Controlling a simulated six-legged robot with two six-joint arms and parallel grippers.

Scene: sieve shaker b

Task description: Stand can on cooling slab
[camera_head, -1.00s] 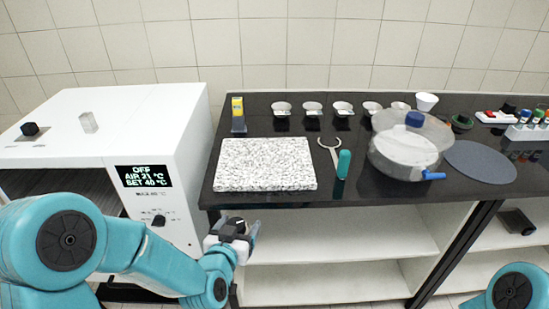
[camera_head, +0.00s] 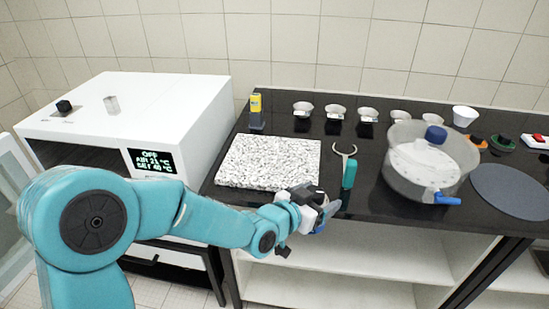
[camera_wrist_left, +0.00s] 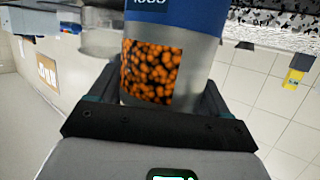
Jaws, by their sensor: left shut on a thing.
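The cooling slab (camera_head: 268,161) is a white, black-speckled stone plate lying flat on the dark counter. It also shows in part at the top right of the left wrist view (camera_wrist_left: 275,17). My left gripper (camera_head: 326,212) is at the counter's front edge, just right of the slab's near right corner. In the left wrist view its fingers are shut around a can (camera_wrist_left: 198,70), grey with a blue band and an orange-patterned window. The can is apart from the slab and mostly hidden in the head view. My right gripper is out of view.
A tong-like tool (camera_head: 348,170) with a teal handle lies right of the slab. A clear round vessel (camera_head: 425,172) stands farther right. A yellow-labelled block (camera_head: 256,112) and several small bowls line the back. The white oven (camera_head: 130,120) is at left, its door open.

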